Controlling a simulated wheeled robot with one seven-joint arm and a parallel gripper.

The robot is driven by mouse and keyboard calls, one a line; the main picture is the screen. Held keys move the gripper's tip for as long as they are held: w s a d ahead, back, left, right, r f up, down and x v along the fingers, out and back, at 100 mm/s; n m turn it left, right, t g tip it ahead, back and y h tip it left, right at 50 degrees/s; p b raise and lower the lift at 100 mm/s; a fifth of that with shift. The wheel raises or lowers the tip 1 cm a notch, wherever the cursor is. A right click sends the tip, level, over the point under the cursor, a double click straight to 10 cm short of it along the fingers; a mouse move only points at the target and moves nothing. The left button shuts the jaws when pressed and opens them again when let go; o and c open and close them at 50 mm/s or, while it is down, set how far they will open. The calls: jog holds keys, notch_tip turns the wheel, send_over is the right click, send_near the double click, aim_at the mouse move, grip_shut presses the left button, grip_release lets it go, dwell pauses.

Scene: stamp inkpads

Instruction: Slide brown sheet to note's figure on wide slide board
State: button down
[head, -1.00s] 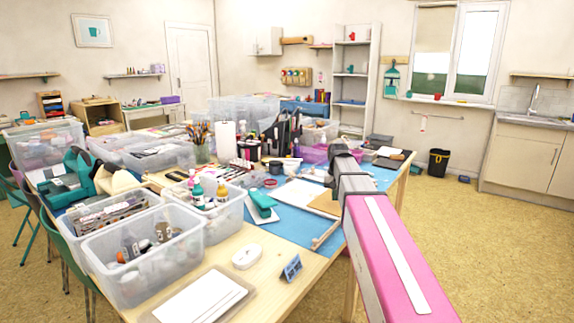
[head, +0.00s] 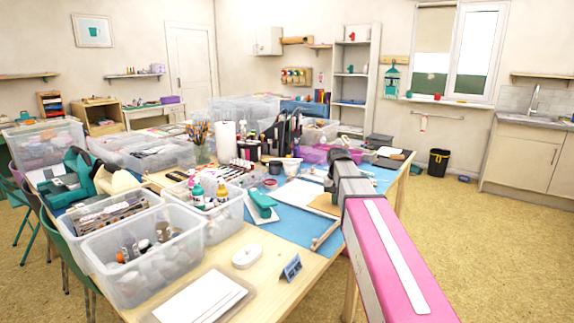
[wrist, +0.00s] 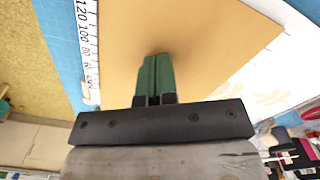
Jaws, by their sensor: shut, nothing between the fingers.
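The brown sheet (wrist: 180,45) fills the middle of the wrist view; in the head view only a part of it (head: 325,204) shows beside my arm. It lies on the white slide board (head: 297,193), whose printed scale (wrist: 88,40) runs along the sheet's left edge in the wrist view, with 120 and 100 readable. My gripper (wrist: 154,60) has its green fingers shut together, empty, with the tips over the sheet; I cannot tell whether they touch it. A small blue standing card (head: 291,268), possibly the note, is at the table's front; its figure is too small to read.
The board lies on a blue mat (head: 281,223). A teal stapler-like tool (head: 263,203) is left of it. Clear bins (head: 150,265) crowd the left side. A white oval object (head: 247,256) lies at the front. Bottles and cups stand behind the board.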

jog(key=shift+f, duration=0.3)
jog(key=shift+d, duration=1.5)
dwell(1.9)
jog(key=shift+r, duration=0.1)
jog(key=shift+w+r, duration=0.1)
jog(key=shift+r, duration=3.3)
